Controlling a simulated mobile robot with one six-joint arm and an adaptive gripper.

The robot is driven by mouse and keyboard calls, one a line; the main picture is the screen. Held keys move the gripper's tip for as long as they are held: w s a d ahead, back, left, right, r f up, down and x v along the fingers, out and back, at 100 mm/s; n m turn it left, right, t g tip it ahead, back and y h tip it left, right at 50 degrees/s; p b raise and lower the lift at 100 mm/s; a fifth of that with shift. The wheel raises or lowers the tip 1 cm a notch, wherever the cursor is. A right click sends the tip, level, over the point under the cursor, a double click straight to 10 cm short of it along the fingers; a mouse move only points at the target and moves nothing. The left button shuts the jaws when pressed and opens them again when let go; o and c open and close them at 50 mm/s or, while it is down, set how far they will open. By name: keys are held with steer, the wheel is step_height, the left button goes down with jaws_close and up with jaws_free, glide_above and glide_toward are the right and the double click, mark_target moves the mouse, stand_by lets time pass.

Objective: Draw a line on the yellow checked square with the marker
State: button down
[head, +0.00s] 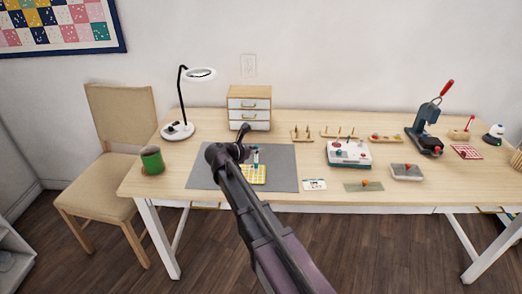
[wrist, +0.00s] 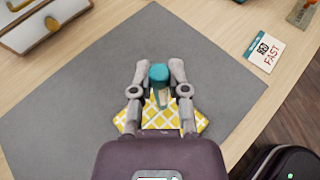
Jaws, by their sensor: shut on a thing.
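The yellow checked square (wrist: 187,118) lies on the grey mat (wrist: 85,110). It also shows in the head view (head: 260,174), partly hidden by my arm. My gripper (wrist: 160,80) is shut on the marker (wrist: 158,76), which has a teal top end, and is over the square. The marker is seen almost end-on in the wrist view, so I cannot tell whether its tip touches the square. In the head view my gripper (head: 255,156) is small and partly behind my arm. No line is visible on the part of the square that shows.
A white card (wrist: 263,51) with lettering lies right of the mat. A small drawer unit (head: 249,106) stands behind the mat, a lamp (head: 178,130) and green spool (head: 152,160) to the left. A white and teal box (head: 348,153) and a press (head: 428,132) stand to the right.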

steer(key=shift+d, duration=1)
stand_by(1.2)
steer(key=shift+r+p, duration=0.25)
steer(key=shift+p, duration=0.05)
stand_by(0.3)
steer(key=shift+f+b, duration=0.25)
steer(key=shift+b, duration=0.05)
stand_by(1.4)
steer(key=shift+a, duration=1.55)
stand_by(2.0)
